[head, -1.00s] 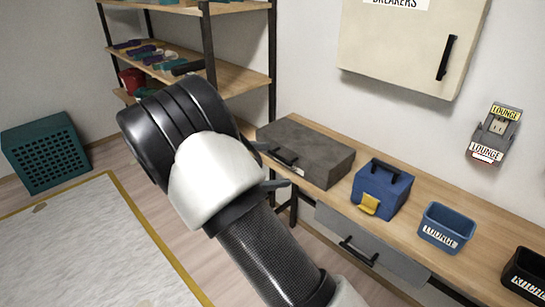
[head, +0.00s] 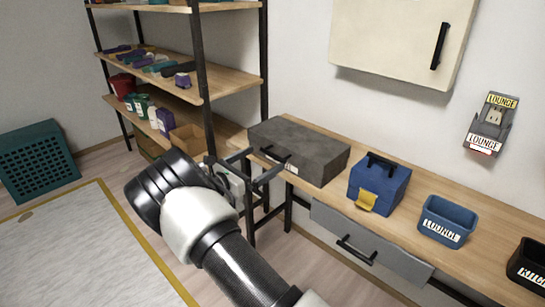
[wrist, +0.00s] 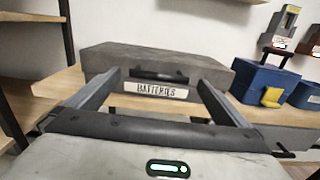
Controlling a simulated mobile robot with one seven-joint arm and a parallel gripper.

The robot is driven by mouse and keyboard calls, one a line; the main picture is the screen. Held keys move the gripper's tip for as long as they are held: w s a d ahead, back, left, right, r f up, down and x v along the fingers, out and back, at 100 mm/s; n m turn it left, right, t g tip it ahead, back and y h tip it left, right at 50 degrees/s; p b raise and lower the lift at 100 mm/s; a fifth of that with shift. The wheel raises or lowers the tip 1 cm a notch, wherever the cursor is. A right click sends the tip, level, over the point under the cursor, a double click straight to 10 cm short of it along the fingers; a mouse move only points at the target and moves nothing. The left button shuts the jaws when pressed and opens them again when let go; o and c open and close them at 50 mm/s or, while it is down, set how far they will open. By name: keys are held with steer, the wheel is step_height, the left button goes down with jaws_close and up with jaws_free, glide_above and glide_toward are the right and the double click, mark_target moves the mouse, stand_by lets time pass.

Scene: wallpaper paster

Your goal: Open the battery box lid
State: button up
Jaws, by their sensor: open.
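The battery box is a dark grey case (head: 305,152) on the left end of the wooden bench. In the wrist view the grey box (wrist: 150,60) carries a "BATTERIES" label (wrist: 156,90) and a black handle (wrist: 158,75) on its front. My gripper (head: 255,166) is open and empty in front of the box's left front. In the wrist view its two fingers (wrist: 160,85) stand either side of the label and handle, apparently short of them. The lid looks closed.
A blue toolbox (head: 379,188) with a yellow latch stands right of the box, then a blue "LOUNGE" bin (head: 447,220). A grey drawer (head: 365,240) is under the bench (head: 425,186). A shelf rack (head: 190,85) stands at the left, close to my arm.

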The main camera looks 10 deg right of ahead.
mark_target(272, 154)
steer(key=x, duration=0.5)
steer(key=shift+w+d+b, duration=0.25)
steer(key=shift+d+b, duration=0.1)
